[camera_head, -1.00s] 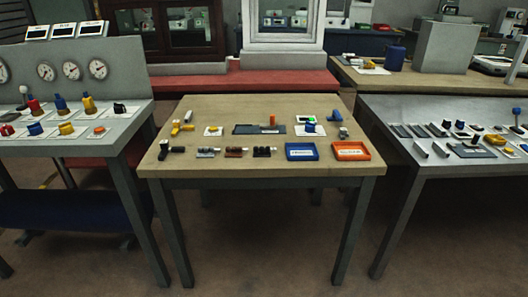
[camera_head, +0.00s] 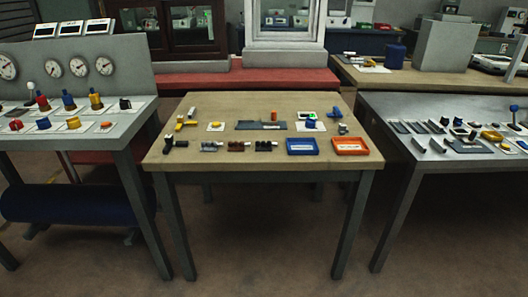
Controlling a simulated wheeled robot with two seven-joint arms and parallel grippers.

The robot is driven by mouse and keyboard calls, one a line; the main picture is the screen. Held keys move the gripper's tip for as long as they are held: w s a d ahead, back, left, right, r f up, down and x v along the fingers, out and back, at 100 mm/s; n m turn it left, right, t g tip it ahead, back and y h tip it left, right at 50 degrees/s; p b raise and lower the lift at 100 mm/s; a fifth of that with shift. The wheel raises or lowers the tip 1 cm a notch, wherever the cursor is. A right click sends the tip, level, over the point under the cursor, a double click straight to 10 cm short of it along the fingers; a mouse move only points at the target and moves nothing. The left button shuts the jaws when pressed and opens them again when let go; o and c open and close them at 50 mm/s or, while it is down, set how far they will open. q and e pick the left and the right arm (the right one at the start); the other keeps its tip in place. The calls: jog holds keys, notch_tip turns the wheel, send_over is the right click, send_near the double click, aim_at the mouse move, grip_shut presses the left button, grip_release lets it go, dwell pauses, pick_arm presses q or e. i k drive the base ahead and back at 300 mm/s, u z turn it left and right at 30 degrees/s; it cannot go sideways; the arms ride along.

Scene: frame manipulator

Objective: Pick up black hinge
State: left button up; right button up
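A small black part (camera_head: 265,146) lies in the front row on the middle wooden table (camera_head: 225,107), just left of the blue tray; it looks like the black hinge, but it is too small to be sure. Another black piece (camera_head: 169,143) lies at the left end of that row. A grey part (camera_head: 210,147) and a brown part (camera_head: 237,146) of similar shape lie between them. Neither of my grippers is in view, and nothing touches these parts.
A blue tray (camera_head: 302,153) and an orange tray (camera_head: 351,152) stand at the table's front right. Behind the row are a dark plate (camera_head: 248,126) and yellow pieces (camera_head: 187,124). Cluttered grey benches flank the table. The floor (camera_head: 263,260) in front is clear.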

aim_at(263, 148)
jog(key=k, duration=1.15)
jog(key=u, duration=0.9)
jog(key=i, duration=0.85)
jog(key=u, duration=0.65)
jog(key=i, duration=1)
jog(key=z, duration=1)
jog(key=i, duration=0.7)
jog(key=z, duration=0.7)
